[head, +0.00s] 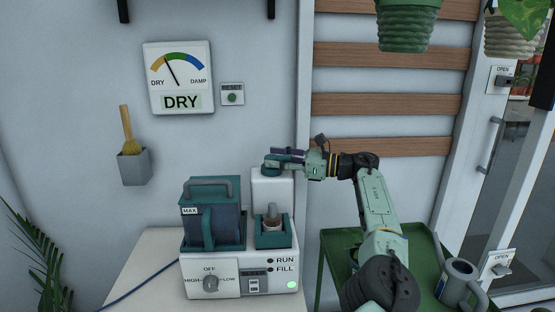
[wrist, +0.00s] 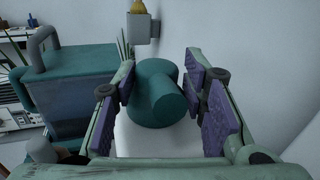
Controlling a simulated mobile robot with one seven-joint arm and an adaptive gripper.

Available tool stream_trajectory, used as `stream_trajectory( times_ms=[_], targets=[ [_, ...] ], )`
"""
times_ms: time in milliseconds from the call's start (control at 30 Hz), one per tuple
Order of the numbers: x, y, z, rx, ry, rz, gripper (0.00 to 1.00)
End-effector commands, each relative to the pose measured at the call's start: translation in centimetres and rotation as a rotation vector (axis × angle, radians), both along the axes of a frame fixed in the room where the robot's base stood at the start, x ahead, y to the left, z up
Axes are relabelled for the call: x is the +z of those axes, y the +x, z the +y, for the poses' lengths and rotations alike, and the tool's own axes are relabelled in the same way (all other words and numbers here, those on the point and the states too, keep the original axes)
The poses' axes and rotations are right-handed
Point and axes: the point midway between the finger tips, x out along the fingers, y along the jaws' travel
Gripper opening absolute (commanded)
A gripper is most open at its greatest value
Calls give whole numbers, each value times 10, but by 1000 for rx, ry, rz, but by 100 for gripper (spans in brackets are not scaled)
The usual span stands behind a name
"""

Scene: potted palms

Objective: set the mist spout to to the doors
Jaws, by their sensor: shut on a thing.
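The mist spout (head: 271,164) is a teal round cap with a short stub, on top of the white column (head: 266,184) at the back of the humidifier. In the wrist view the spout (wrist: 150,98) sits between my purple finger pads, its stub pointing towards the camera and slightly right. My gripper (head: 287,160) reaches in from the right and is shut on the spout; it also shows in the wrist view (wrist: 158,88). The glass doors (head: 508,175) are at the right of the head view. The stub's direction is hard to tell in the head view.
The humidifier's teal tank (head: 212,208) stands left of the column, with a knob (head: 210,282) and RUN and FILL lamps in front. A grey watering can (head: 457,282) stands on the green cart (head: 332,255). A dial (head: 180,78) on the wall reads DRY.

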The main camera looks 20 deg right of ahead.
Motion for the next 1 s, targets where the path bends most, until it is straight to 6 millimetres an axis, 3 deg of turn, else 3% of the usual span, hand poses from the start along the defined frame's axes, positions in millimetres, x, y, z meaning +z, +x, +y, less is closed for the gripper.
stream_trajectory(
  times_ms=[467, 500, 667, 1000],
  targets=[
    [-7, -2, 6, 26, -6, 12, 11],
    [-7, -2, 6, 26, -6, 12, 41],
    [-7, -2, 5, 25, -5, 12, 52],
    [-3, -2, 3, 18, -3, 5, 52]
  ],
)
